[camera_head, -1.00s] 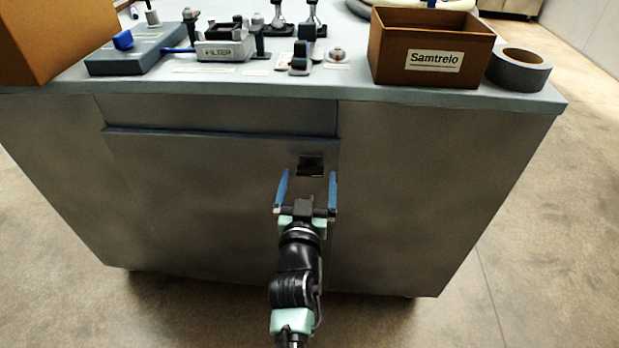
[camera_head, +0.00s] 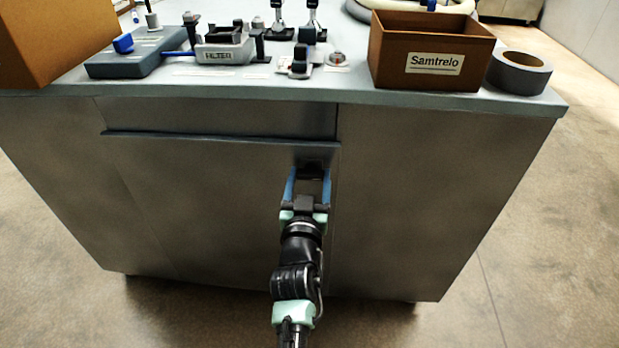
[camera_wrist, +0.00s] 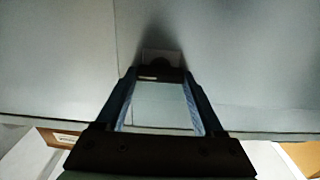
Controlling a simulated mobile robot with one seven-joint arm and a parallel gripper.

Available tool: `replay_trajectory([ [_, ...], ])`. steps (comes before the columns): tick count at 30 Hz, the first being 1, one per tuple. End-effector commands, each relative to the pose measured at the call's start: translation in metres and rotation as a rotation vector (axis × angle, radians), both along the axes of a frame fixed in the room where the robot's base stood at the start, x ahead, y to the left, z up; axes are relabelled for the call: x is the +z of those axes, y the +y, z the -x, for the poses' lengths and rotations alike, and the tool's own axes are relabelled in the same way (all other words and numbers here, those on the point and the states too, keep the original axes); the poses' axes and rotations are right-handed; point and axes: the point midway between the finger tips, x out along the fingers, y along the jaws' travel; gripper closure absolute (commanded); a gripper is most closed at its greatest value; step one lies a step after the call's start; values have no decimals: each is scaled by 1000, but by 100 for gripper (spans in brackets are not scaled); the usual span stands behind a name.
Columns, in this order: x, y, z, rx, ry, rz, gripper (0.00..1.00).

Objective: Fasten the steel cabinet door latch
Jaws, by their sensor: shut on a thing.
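The steel cabinet door (camera_head: 215,205) is a flat grey panel under the bench top. Its small black latch (camera_head: 312,164) sits near the door's upper right corner, next to the seam. My gripper (camera_head: 310,176) reaches up to it, with the two blue fingers shut on the latch, one on each side. In the wrist view the fingertips close on the dark latch (camera_wrist: 161,73), which is in front of a pale plate (camera_wrist: 161,56). The fingers hide part of the latch, and I cannot tell its exact turn.
The bench top edge (camera_head: 420,97) overhangs just above the door. On it stand a brown box labelled Samtrelo (camera_head: 433,66), a roll of grey tape (camera_head: 519,73), a roller device labelled FILTER (camera_head: 222,52) and a cardboard box (camera_head: 60,40). The floor around the cabinet is clear.

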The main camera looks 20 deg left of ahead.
Motion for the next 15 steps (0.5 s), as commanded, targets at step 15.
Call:
replay_trajectory([
  [15, 0, 1, 0, 0, -39, 135, 86],
])
